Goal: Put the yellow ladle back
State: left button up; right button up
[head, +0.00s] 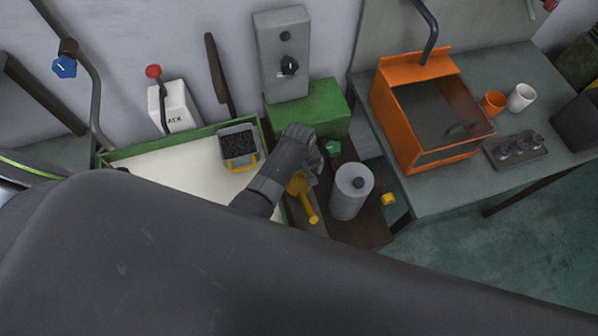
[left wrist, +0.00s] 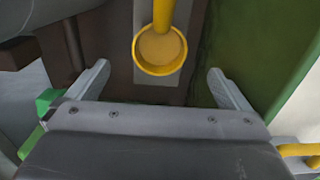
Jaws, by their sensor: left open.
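The yellow ladle (head: 309,210) lies in a narrow strip between the green-rimmed tray and the grey cylinder in the head view, partly hidden by my left gripper. In the left wrist view its round yellow cup (left wrist: 160,52) shows at the top middle, and its shaft runs out of the top edge. My left gripper (head: 311,170) is above the ladle, with its fingers spread. In the left wrist view the cup appears between and beyond the fingertips, with clear gaps on both sides; the gripper holds nothing. My right gripper is not in view.
The green-rimmed tray (head: 180,185) holds a grey bin (head: 238,133) of dark pieces. A grey cylinder (head: 351,190) stands close right of the ladle. A green block (head: 325,105) and grey control box (head: 281,55) stand behind. An orange box (head: 395,120) sits on the right bench.

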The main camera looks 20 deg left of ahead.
pick_arm(q)
jog(key=shift+r, duration=1.1)
jog(key=shift+s+d, duration=0.1)
